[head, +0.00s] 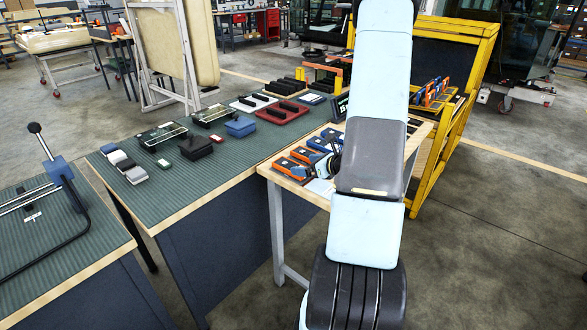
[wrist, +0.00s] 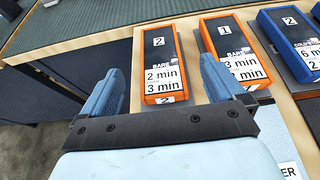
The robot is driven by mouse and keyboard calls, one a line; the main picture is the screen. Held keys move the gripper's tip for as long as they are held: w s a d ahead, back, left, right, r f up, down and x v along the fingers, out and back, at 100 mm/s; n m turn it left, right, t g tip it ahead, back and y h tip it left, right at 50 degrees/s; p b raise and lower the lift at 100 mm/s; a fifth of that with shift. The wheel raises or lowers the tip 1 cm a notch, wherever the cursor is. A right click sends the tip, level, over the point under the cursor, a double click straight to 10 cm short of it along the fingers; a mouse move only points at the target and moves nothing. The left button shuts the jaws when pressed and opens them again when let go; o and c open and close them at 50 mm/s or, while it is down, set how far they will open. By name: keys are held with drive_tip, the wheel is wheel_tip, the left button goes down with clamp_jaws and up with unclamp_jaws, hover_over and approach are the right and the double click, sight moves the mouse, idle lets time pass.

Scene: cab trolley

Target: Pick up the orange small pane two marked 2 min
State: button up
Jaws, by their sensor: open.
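The orange-edged case marked 2 min (wrist: 160,60) lies flat on the wooden-topped table in the wrist view. It has a dark face, white labels reading 2 min and 3 min, and a 2 on its near end. In the head view it appears to be the nearer orange case (head: 290,169). My gripper (wrist: 161,67) is open, its two blue-grey fingers apart, with the case showing between and beyond them. Nothing is held. Whether the fingers are above the case or level with it is unclear. In the head view my arm hides most of the gripper.
A second orange case (wrist: 236,52), marked 1, lies close to the right, by the right finger. A blue case (wrist: 297,40) marked 2 lies farther right. A green-topped bench (head: 150,205) adjoins the table, and a yellow frame (head: 447,140) stands to the right.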

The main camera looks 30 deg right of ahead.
sight(291, 165)
drive_tip(key=shift+f+x, duration=0.15)
drive_tip(key=shift+x, duration=1.55)
drive_tip(key=shift+f+x, duration=0.15)
drive_tip(key=shift+x, duration=1.6)
drive_tip(key=shift+s+d, duration=0.1)
drive_tip(key=shift+s, duration=0.05)
drive_tip(key=shift+c, duration=0.4)
drive_tip(key=c, duration=1.1)
drive_tip(key=shift+r, duration=0.1)
